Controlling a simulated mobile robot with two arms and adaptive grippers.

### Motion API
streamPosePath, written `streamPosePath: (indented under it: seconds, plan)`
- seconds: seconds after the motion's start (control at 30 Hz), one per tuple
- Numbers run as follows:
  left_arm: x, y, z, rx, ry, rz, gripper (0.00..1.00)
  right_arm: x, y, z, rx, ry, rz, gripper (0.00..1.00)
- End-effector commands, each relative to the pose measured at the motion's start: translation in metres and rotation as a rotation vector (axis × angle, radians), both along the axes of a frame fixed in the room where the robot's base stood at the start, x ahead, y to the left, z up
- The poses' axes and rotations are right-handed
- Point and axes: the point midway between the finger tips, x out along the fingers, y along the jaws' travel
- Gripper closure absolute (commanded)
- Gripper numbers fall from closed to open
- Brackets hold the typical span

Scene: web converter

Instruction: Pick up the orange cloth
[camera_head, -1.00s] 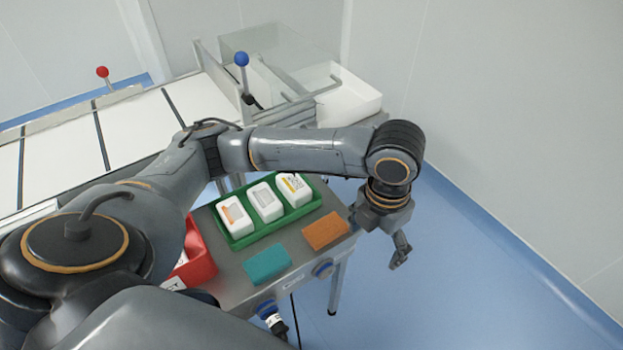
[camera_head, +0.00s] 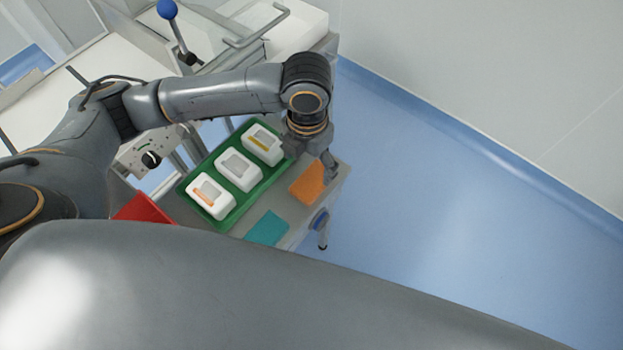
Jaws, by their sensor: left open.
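The orange cloth (camera_head: 306,184) lies flat on the right end of the grey cart top (camera_head: 284,204). My left gripper (camera_head: 328,172) is over the cart's right end, at the upper right edge of the cloth, pointing down. It is open, with no object seen between its fingers. One finger overlaps the cloth in the picture; I cannot tell whether it touches. My right gripper is not in view.
A teal cloth (camera_head: 267,229) lies left of the orange one. A green tray (camera_head: 226,214) with three white containers (camera_head: 238,170) stands behind them. A red bin (camera_head: 147,209) is at the left. Blue floor (camera_head: 430,190) is open on the right.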

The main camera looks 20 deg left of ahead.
Motion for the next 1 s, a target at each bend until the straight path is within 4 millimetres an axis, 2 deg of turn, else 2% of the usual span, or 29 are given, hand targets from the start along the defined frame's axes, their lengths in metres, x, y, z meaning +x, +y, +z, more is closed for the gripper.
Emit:
streamPosePath:
  seconds: [0.03,0.27,0.53,0.83,0.87,1.0]
  plan:
    - [-0.001,0.000,-0.007,-0.001,0.001,0.000,0.17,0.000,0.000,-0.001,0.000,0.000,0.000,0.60]
    - [0.001,-0.003,-0.023,-0.001,0.001,-0.002,0.17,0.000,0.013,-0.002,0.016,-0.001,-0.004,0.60]
    - [0.007,-0.008,-0.061,0.000,0.001,0.000,0.17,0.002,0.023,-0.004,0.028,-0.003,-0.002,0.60]
    - [0.007,-0.008,-0.068,0.000,-0.002,-0.002,0.17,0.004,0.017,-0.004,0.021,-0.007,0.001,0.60]
    - [0.007,-0.008,-0.067,0.000,-0.002,-0.002,0.19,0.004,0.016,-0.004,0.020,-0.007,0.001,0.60]
    - [0.007,-0.008,-0.067,-0.001,-0.002,-0.002,0.48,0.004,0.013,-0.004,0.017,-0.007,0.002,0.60]
